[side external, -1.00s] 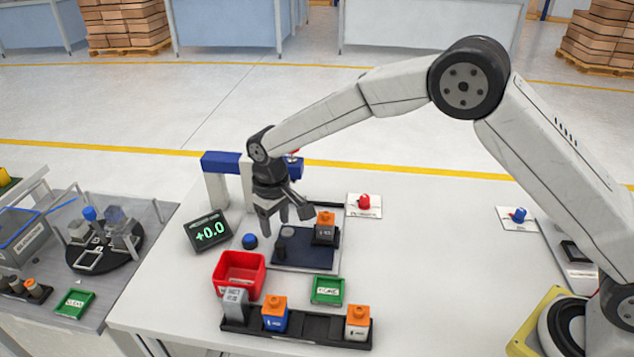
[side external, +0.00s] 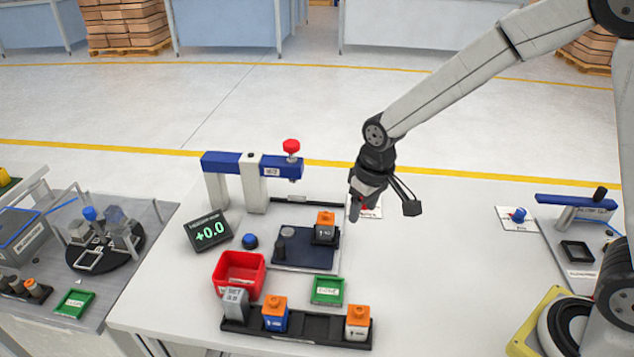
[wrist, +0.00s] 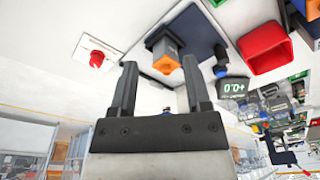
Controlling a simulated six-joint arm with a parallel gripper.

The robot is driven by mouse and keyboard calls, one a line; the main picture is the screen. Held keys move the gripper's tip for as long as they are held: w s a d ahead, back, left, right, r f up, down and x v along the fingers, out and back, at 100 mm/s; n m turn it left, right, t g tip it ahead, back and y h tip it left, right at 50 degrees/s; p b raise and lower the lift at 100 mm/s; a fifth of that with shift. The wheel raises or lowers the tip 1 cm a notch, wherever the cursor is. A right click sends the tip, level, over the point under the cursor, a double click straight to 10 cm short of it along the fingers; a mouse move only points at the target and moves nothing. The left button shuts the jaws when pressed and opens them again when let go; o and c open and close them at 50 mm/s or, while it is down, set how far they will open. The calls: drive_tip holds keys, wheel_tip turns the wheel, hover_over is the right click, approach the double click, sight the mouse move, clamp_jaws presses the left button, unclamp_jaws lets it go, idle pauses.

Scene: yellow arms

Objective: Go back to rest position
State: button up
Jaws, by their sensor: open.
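My gripper (side external: 383,207) is open and empty. It is held above the table (side external: 440,290), to the right of the blue gantry station (side external: 225,165), and partly hides the red button's white plate (side external: 374,213). In the wrist view my two fingers (wrist: 158,85) stand apart with nothing between them. A dark block with an orange top (side external: 325,228) sits on the dark plate (side external: 300,255), apart from my gripper. It also shows in the wrist view (wrist: 165,50), beyond the fingertips.
A display reading +0.0 (side external: 209,231), a blue button (side external: 250,241), a red bin (side external: 239,287) and a green tray (side external: 327,290) stand left of my gripper. A black rack (side external: 340,338) holds blocks in front. The table's right middle is clear. Another blue-armed station (side external: 575,202) stands at right.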

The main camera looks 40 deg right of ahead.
drive_tip(key=s+d+m+t, duration=0.1)
drive_tip(key=s+d, duration=0.4)
drive_tip(key=s, duration=0.7)
drive_tip(key=shift+s+d, duration=0.2)
drive_tip(key=shift+d, duration=0.2)
